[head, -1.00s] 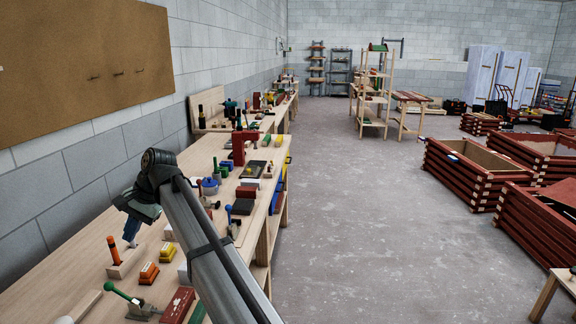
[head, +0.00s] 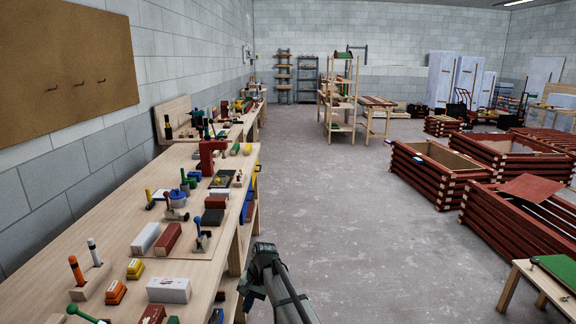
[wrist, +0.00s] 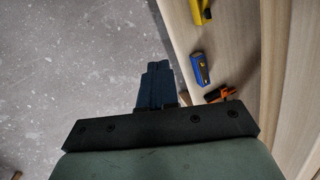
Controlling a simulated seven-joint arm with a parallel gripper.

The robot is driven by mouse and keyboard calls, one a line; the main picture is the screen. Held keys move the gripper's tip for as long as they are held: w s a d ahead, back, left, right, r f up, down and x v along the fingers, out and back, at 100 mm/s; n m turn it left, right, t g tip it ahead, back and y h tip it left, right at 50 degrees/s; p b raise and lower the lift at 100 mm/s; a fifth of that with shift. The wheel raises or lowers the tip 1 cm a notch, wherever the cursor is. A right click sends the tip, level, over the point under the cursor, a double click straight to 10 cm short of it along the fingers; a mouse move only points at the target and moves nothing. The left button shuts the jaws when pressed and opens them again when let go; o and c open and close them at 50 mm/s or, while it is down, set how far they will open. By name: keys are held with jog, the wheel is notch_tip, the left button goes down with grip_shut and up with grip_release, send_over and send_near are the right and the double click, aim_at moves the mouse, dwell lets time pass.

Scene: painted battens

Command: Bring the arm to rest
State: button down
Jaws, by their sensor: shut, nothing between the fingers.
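My gripper (wrist: 155,82) shows in the wrist view with its dark fingers together and nothing between them. It is over the grey concrete floor (wrist: 75,70), just left of the wooden bench. In the head view my arm shows at the bottom centre, beside the right edge of the long workbench (head: 120,218); the fingers are hidden there.
The bench bears red and white blocks (head: 168,290), orange and yellow blocks, and marker-like sticks in a holder. In the wrist view a blue tool (wrist: 200,68) lies on a shelf. Red slatted crates (head: 437,170) and a low green-topped bench (head: 555,272) stand right. The middle floor is clear.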

jog(key=s+d+f+g+h, duration=0.1)
jog(key=s+d+f, duration=0.85)
jog(key=f, duration=0.25)
jog(key=s+d+f+g+h, duration=0.1)
jog(key=s+d+f, duration=0.85)
jog(key=f, duration=0.35)
jog(key=s+d+f+g, duration=0.1)
jog(key=s+d+f, duration=0.2)
jog(key=s, duration=0.6)
jog(key=s+d+f+n+g+h, duration=0.1)
jog(key=s+d+f, duration=0.2)
jog(key=s, duration=0.7)
jog(key=s+d+f+n+g, duration=0.1)
jog(key=s+d+f, duration=0.2)
jog(key=s, duration=0.7)
jog(key=shift+d+f, duration=0.3)
jog(key=shift+d, duration=0.8)
